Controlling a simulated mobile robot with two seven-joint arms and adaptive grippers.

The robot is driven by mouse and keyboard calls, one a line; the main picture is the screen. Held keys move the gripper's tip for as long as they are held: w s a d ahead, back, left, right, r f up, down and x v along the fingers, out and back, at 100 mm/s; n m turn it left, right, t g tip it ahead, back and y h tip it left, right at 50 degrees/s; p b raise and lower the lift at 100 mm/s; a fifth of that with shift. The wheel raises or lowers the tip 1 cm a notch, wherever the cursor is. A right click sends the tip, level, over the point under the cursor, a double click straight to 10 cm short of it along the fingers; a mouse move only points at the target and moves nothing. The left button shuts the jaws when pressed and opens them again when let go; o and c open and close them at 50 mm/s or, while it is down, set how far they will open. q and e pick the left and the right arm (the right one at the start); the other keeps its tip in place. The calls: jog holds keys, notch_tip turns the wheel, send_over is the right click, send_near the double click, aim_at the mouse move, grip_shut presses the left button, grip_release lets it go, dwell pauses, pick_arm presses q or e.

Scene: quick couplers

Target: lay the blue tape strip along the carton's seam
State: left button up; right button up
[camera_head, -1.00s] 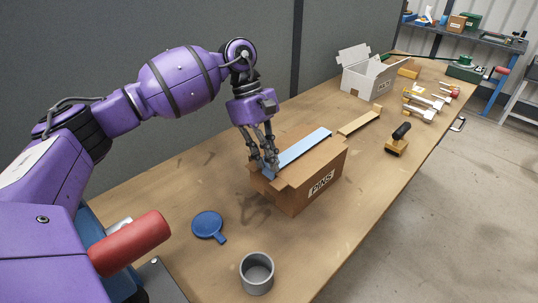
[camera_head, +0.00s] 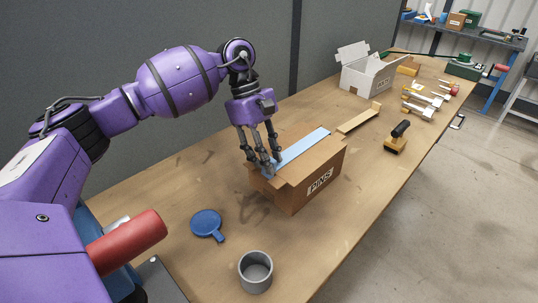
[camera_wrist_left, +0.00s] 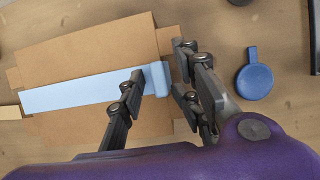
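The brown carton (camera_head: 318,184), marked PINS, stands closed on the workbench. The light blue tape strip (camera_head: 303,146) lies lengthwise along the middle of its top and covers the seam there. In the left wrist view the strip (camera_wrist_left: 75,95) runs from the left end of the carton (camera_wrist_left: 95,48) to a thicker blue end block (camera_wrist_left: 159,78). My left gripper (camera_head: 266,166) is at the strip's near end, pointing down. Its fingers (camera_wrist_left: 160,85) are spread on either side of the end block, with a gap visible on the right. My right gripper is not in view.
A blue round lid with a tab (camera_head: 207,225) and a grey cup (camera_head: 256,271) stand nearer me. Beyond the carton are a wooden piece (camera_head: 360,120), a black-handled roller or stamp (camera_head: 398,138), an open white box (camera_head: 369,80) and several metal couplers (camera_head: 425,103).

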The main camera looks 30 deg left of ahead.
pick_arm(q)
jog(key=shift+x, duration=0.75)
jog(key=v, duration=0.9)
jog(key=shift+r, duration=0.25)
jog(key=shift+a, duration=0.1)
